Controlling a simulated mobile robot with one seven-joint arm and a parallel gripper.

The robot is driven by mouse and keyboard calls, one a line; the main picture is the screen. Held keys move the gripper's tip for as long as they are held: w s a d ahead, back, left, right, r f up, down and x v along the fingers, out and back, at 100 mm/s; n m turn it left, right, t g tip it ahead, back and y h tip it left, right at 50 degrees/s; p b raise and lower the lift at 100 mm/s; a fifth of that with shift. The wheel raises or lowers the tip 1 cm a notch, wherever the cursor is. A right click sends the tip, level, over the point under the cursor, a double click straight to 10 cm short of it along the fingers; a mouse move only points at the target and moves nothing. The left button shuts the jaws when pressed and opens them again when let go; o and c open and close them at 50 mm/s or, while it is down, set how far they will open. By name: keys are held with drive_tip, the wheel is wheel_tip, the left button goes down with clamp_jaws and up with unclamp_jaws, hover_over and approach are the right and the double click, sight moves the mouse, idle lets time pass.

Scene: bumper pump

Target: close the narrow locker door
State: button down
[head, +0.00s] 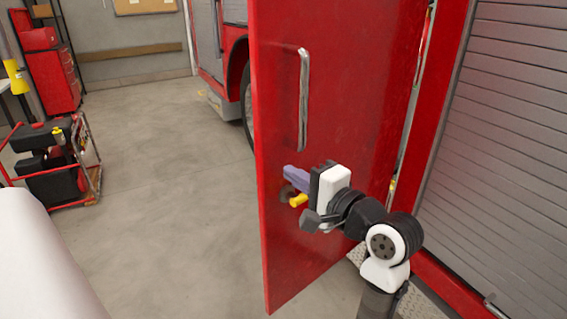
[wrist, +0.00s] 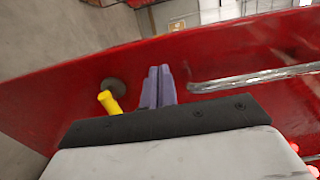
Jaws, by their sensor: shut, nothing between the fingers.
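The narrow red locker door (head: 335,95) stands swung open in the head view, with its face toward me. It carries a long silver handle (head: 303,98), upright in the picture. The door also fills much of the wrist view (wrist: 45,95), where the handle (wrist: 250,78) lies to the right of the fingers. My gripper (head: 290,175) is at the door's face, below and slightly left of the handle. In the wrist view its two purple fingers (wrist: 158,85) are together and empty, pointing at the door. I cannot tell if they touch it.
A yellow knob (head: 298,200) sits on the door just below my fingers. A grey roller shutter (head: 510,140) is at the right. A red-framed machine (head: 55,165) stands at the left. The concrete floor (head: 175,190) left of the door is clear.

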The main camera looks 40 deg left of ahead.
sight(273, 162)
drive_tip(key=shift+w+a+p, duration=0.2)
drive_tip(key=shift+a, duration=0.75)
drive_tip(key=shift+w+a+p, duration=0.15)
drive_tip(key=shift+a, duration=0.75)
